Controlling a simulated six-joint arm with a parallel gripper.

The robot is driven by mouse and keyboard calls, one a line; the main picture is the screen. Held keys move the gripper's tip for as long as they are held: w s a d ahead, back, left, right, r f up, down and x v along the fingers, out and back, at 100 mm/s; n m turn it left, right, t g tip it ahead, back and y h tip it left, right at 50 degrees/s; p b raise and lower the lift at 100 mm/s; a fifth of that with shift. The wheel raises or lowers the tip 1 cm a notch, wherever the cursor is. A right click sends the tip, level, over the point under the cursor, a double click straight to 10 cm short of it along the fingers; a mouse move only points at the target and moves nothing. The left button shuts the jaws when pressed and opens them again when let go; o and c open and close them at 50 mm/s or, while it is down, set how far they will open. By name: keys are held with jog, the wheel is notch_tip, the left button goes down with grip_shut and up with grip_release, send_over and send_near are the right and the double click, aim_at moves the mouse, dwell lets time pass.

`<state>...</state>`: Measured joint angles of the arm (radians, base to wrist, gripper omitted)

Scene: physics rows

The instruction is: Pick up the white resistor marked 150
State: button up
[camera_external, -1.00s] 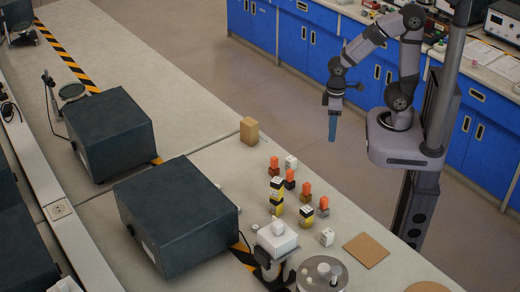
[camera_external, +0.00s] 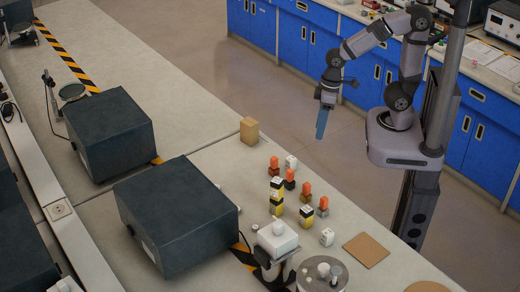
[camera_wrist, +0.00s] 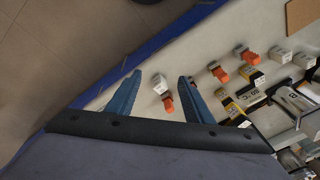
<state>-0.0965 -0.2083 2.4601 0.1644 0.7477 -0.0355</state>
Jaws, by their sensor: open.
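Two small white blocks stand on the bench in the external view: one at the far end of the block group (camera_external: 291,161), one at its near right (camera_external: 327,237). Their markings are too small to read, so I cannot tell which bears 150. In the wrist view a white block (camera_wrist: 159,83) appears between my fingertips, well beyond them, beside an orange-topped block. Another white block (camera_wrist: 280,57) is at the right there. My gripper (camera_external: 320,136) is open and empty, pointing down, high up and apart from the blocks, to their upper right in the external view.
Several orange-topped blocks (camera_external: 305,189) and yellow-black blocks (camera_external: 276,209) stand close around the white ones. A tan box (camera_external: 249,130) stands behind, a flat brown square (camera_external: 366,249) lies at right. A large dark box (camera_external: 175,215) stands left. The bench is clear near the tan box.

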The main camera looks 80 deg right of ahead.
jog(key=w+a+m+t, duration=0.4)
jog(key=w+a+t, duration=0.4)
jog(key=w+a, duration=0.7)
jog(key=m+t+h, duration=0.1)
jog(key=m+h, duration=0.3)
jog(key=h, duration=0.6)
send_over(294, 161)
jog(key=s+a, duration=0.4)
jog(key=f, duration=1)
jog(key=shift+s+d+f, duration=0.15)
jog(key=shift+d+f, duration=0.15)
jog(key=shift+d, duration=0.1)
jog(key=shift+f, duration=0.6)
jog(key=shift+r+p+x, duration=0.15)
jog(key=shift+p+x, duration=0.45)
jog(key=shift+x, duration=1.1)
jog(key=shift+r+p+x, duration=0.2)
jog(key=shift+p+x, duration=0.35)
jog(key=shift+x, duration=1.15)
jog(key=shift+w+d+f, duration=0.15)
jog(key=shift+w+d, duration=0.1)
jog(key=shift+d, duration=0.05)
